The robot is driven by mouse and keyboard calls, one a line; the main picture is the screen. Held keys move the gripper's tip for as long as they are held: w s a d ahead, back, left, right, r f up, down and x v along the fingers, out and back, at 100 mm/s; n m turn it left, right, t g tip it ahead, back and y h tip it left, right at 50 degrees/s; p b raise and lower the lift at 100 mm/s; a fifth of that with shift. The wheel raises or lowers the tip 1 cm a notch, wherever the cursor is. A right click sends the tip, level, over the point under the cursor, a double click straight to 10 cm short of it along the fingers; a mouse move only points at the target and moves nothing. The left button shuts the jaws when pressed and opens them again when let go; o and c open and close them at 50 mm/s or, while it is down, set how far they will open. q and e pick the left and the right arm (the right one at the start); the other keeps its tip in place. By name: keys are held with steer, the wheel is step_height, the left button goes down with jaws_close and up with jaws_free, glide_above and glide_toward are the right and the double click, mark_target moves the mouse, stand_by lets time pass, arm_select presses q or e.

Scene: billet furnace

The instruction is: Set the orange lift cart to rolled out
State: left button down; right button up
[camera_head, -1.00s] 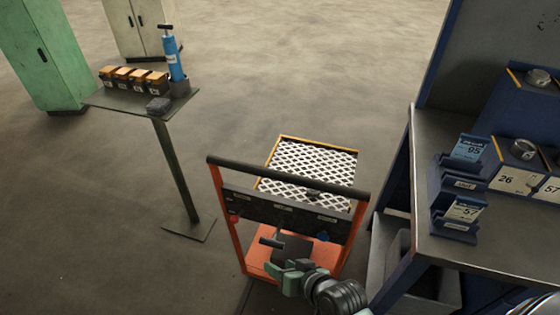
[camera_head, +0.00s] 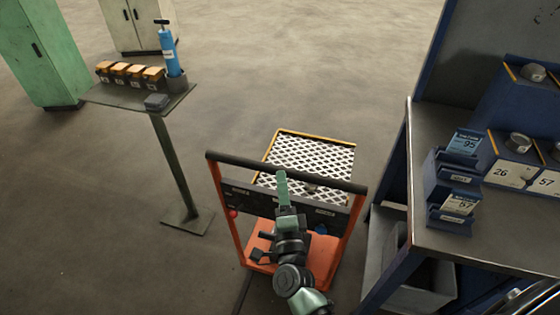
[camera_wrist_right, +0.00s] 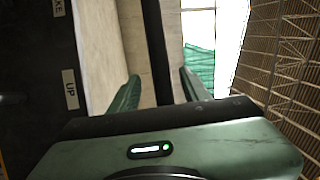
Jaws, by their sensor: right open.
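The orange lift cart (camera_head: 329,262) stands on the floor at centre. It has a black push bar (camera_head: 232,160), a dark label panel (camera_head: 240,200) and a mesh deck (camera_head: 318,160) behind. My right gripper (camera_head: 283,183) points away from me over the panel, just below the bar in the picture, and hides part of the panel. In the right wrist view its fingers (camera_wrist_right: 157,92) are open. A dark bar (camera_wrist_right: 156,45), likely the push bar, shows between them; I cannot tell whether they touch. The panel there (camera_wrist_right: 30,85) carries an "UP" label. My left gripper is out of view.
A blue-framed workbench (camera_head: 490,250) with number boxes stands close on the cart's right. A small post table (camera_head: 150,97) with orange-topped boxes and a blue pump (camera_head: 169,50) stands left. Floor behind the cart and between cart and table is clear.

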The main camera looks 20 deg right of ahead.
steer(key=p+x, duration=0.1)
steer(key=x, duration=0.6)
steer(key=shift+w+r+p, duration=0.15)
steer(key=shift+w+p, duration=0.1)
steer(key=shift+p, duration=0.1)
steer(key=shift+d, duration=0.15)
jaws_close()
stand_by(0.9)
